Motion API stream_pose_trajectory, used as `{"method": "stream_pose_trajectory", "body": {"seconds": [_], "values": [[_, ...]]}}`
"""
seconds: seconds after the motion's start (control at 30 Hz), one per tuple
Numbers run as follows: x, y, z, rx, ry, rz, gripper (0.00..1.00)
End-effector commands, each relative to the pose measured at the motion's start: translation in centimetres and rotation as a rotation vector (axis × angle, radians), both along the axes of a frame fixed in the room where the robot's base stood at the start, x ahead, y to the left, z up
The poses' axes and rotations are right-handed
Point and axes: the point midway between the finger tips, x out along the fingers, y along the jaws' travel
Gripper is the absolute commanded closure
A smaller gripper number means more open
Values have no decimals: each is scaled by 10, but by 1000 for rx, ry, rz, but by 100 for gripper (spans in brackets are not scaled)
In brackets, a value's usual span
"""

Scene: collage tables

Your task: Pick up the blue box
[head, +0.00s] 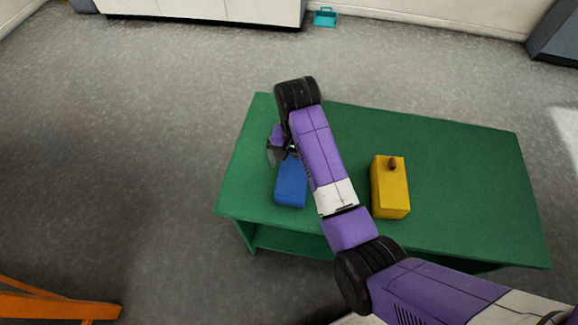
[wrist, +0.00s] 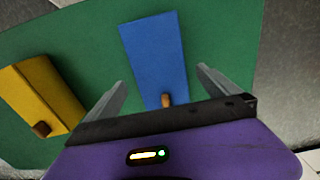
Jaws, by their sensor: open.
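The blue box (head: 291,184) stands on the left part of the green table, partly hidden behind my arm in the head view. In the wrist view the blue box (wrist: 153,58) lies ahead, between the lines of my two fingers, with a small orange-brown knob (wrist: 166,100) at its near end. My gripper (wrist: 163,83) is open and empty, its fingers spread to either side of the box. In the head view my gripper (head: 277,152) is at the box's far end; contact cannot be told.
A yellow box (head: 391,190) with a brown knob stands on the green table (head: 460,170), to the right of my arm. It also shows at the left of the wrist view (wrist: 42,95). The table's right part is clear. An orange wooden piece (head: 60,305) is at lower left.

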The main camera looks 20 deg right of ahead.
Motion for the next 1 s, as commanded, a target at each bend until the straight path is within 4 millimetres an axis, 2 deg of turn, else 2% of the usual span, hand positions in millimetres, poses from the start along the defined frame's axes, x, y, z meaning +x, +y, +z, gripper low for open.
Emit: {"method": "stream_pose_trajectory", "body": {"seconds": [0.37, 0.6, 0.73, 0.93, 1.0], "values": [[-2, 1, -37, 0, 7, 0, 0], [-2, 1, -70, 0, 5, 0, 0], [-2, 1, -77, 0, 4, 0, 0], [-2, 1, -78, 0, 2, 0, 0], [-2, 1, -77, 0, 2, 0, 12]]}}
